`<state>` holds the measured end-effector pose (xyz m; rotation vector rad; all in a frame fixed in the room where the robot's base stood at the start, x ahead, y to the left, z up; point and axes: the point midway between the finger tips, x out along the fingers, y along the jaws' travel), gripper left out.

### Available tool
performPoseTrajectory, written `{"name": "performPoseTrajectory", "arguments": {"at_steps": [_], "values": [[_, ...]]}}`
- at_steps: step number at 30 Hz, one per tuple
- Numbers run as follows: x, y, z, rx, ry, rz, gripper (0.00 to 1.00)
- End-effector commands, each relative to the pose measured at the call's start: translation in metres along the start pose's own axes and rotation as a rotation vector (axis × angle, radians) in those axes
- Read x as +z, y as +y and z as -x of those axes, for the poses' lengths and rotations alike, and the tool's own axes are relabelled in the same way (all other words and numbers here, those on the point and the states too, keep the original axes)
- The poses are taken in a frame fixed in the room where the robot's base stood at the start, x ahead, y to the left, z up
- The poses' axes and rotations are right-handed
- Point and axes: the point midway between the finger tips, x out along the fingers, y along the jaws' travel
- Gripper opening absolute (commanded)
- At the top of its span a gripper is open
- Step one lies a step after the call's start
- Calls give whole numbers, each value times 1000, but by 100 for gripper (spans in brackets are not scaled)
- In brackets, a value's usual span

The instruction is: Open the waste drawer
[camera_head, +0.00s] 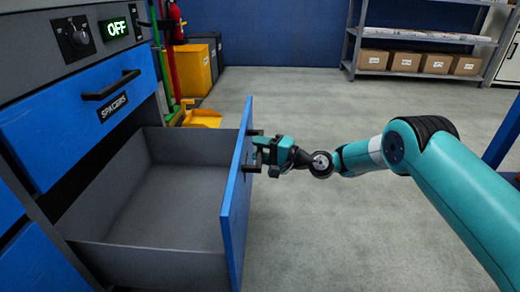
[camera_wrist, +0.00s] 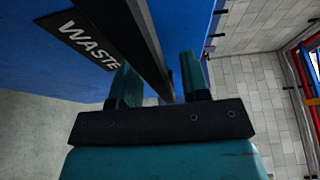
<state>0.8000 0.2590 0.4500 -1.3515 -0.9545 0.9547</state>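The waste drawer is pulled far out of the cabinet, and its grey inside (camera_head: 180,200) is empty. Its blue front panel (camera_head: 237,200) stands well clear of the cabinet. The wrist view shows the white WASTE label (camera_wrist: 88,45) on a black plate. My gripper (camera_head: 268,155) is at the outer side of the panel, at the black handle (camera_wrist: 150,45). In the wrist view, my gripper's two fingers (camera_wrist: 160,82) are spread on either side of the handle bar, with blue showing in gaps beside it. Contact is hard to judge.
Above the open drawer is a closed blue SPACERS drawer (camera_head: 75,115) with a black handle. A yellow bin (camera_head: 193,70) and a yellow scoop (camera_head: 202,117) stand behind. The grey floor (camera_head: 330,235) to the right is clear.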

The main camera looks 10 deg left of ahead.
Motion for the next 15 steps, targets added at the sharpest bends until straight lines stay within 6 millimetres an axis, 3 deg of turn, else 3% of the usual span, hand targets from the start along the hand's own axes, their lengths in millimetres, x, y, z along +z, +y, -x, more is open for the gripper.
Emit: {"name": "performPoseTrajectory", "arguments": {"at_steps": [7, 15], "values": [[-1, -2, 16, 3, 3, -3, 43], [-1, -4, 77, 3, 5, -6, 43]]}}
